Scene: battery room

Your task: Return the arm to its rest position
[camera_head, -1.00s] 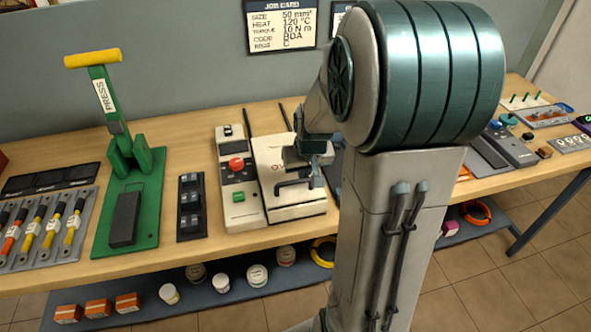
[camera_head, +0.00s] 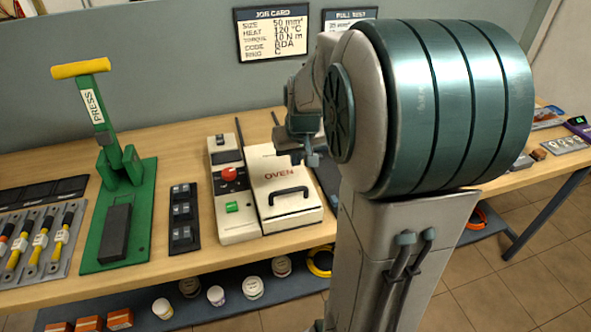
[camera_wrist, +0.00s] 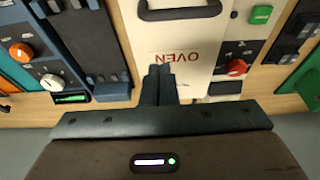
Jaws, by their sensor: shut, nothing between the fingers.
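My gripper (camera_head: 308,158) is above the back right part of the oven, beside my large teal arm joint in the head view. In the wrist view my gripper (camera_wrist: 160,72) points down with its fingers together and nothing between them. The oven (camera_head: 290,205) has a white lid with red lettering and a black handle, and its lid looks closed. The oven lid also shows in the wrist view (camera_wrist: 200,45), apart from the fingertips as far as I can tell. My arm hides part of the bench to the right.
A green press (camera_head: 118,205) with a yellow handle stands left of the oven. A black block with several switches (camera_head: 184,218) lies between them. Cable tools (camera_head: 40,240) lie at far left. A job card (camera_head: 278,33) hangs on the wall. Jars and boxes stand on the lower shelf (camera_head: 235,305).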

